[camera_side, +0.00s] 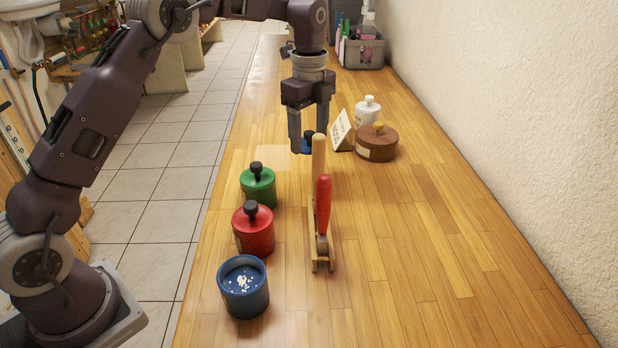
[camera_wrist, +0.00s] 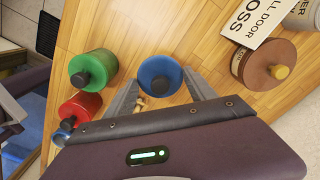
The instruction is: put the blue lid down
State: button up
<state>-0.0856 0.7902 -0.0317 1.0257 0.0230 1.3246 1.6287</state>
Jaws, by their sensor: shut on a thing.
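The blue lid (camera_side: 303,151) with a dark knob is between the fingertips of my gripper (camera_side: 304,142), over the middle of the wooden counter. My gripper points down and is shut on it. In the wrist view the blue lid (camera_wrist: 157,63) shows round between the two fingers. I cannot tell whether the lid touches the counter or hangs just above it. The open blue pot (camera_side: 245,290) stands at the near left, with white bits inside. Part of the lid is hidden by a finger in the side view.
A red jar (camera_side: 254,232) and a green jar (camera_side: 258,189) with black knobs line the left edge. A wooden stand with a red-handled tool (camera_side: 323,205) stands near the middle. A brown round box (camera_side: 377,145), white bottle (camera_side: 367,111) and sign (camera_side: 341,130) are behind right.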

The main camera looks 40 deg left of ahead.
aim_at(309, 181)
notch_tip(309, 181, down, 9)
jog(key=shift+r, duration=0.15)
jog(key=o, duration=1.3)
jog(key=shift+o, duration=0.2)
